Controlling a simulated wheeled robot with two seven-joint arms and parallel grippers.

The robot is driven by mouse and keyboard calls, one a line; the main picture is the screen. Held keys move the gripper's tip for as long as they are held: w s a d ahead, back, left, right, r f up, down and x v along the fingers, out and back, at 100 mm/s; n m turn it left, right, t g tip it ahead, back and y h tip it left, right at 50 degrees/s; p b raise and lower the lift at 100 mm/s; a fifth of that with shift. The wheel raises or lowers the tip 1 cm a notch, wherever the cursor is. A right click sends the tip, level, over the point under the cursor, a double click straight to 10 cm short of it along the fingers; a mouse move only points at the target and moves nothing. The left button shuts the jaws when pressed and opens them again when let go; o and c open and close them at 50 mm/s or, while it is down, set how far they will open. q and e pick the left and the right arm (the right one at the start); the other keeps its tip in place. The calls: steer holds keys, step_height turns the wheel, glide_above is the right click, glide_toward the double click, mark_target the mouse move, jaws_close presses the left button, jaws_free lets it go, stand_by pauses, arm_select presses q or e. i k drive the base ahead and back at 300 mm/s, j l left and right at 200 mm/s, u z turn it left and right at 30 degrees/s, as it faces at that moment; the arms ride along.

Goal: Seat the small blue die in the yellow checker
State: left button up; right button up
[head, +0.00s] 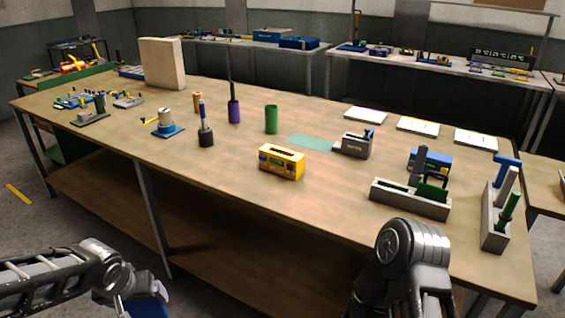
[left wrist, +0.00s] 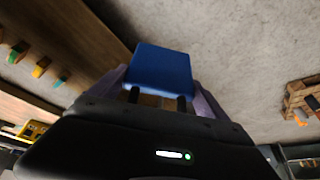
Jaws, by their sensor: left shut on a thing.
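The yellow checker (head: 282,163) is a small yellow box with a dark slot in its top, standing on the table near the middle of the front edge. My left gripper (head: 143,304) is low at the left front, short of the table edge and well away from the checker. It is shut on a blue block, the small blue die (left wrist: 162,72), which shows between its fingers in the left wrist view. In the head view the die (head: 156,308) is partly cut off by the bottom edge. My right arm shows at the lower right, but its gripper is out of view.
Behind the checker stand a green cup (head: 271,120) and a purple holder (head: 234,112). A grey gauge block (head: 354,146) is to its right, a dark cup (head: 206,138) to its left. Grey racks (head: 410,203) fill the right end. The table around the checker's front is clear.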

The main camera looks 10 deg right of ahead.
mark_target(281, 160)
steer(key=i+l, duration=0.1)
steer(key=l, duration=0.25)
steer(key=i+l, duration=0.15)
steer(key=l, duration=0.15)
steer(key=i+l, duration=0.1)
steer(key=l, duration=0.25)
steer(key=i+l, duration=0.1)
steer(key=l, duration=0.2)
